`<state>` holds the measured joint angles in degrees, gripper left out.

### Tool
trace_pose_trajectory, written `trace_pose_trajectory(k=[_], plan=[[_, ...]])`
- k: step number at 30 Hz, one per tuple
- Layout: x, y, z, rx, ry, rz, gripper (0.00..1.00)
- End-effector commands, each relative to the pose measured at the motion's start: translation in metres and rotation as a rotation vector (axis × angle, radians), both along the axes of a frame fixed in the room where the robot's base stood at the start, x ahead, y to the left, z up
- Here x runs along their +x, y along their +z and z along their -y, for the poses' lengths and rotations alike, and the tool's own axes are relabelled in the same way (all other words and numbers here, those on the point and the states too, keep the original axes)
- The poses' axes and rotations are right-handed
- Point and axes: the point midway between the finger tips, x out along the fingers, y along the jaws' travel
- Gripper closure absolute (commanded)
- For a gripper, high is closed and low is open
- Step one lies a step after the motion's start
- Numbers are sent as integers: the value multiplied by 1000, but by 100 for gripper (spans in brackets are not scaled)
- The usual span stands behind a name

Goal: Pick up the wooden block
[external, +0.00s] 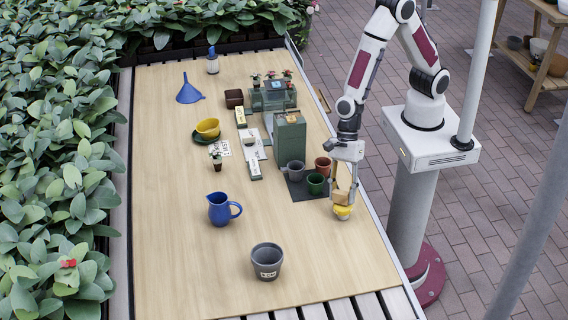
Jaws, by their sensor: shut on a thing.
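The wooden block (341,197) is light brown and sits between the fingers of my gripper (344,189) near the right edge of the table in the external view. My gripper points down and is shut on the block. A yellow object (342,212) is directly below the block; I cannot tell whether the two touch. The fingers hide part of the block.
Several small pots, among them a red pot (323,166) and a green pot (316,184), stand on a dark mat just left of my gripper. A green cabinet (290,139) rises behind them. A blue jug (222,209) and grey pot (267,261) stand further left; bare table lies between.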

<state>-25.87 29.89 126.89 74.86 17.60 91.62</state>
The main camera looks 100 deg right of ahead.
Motion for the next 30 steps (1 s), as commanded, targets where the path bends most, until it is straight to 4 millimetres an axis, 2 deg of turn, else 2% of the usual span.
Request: trace_pose_trajectory(k=[11, 30], plan=[[0, 22, 0, 1, 0, 2, 79], [1, 83, -1, 2, 0, 2, 79]])
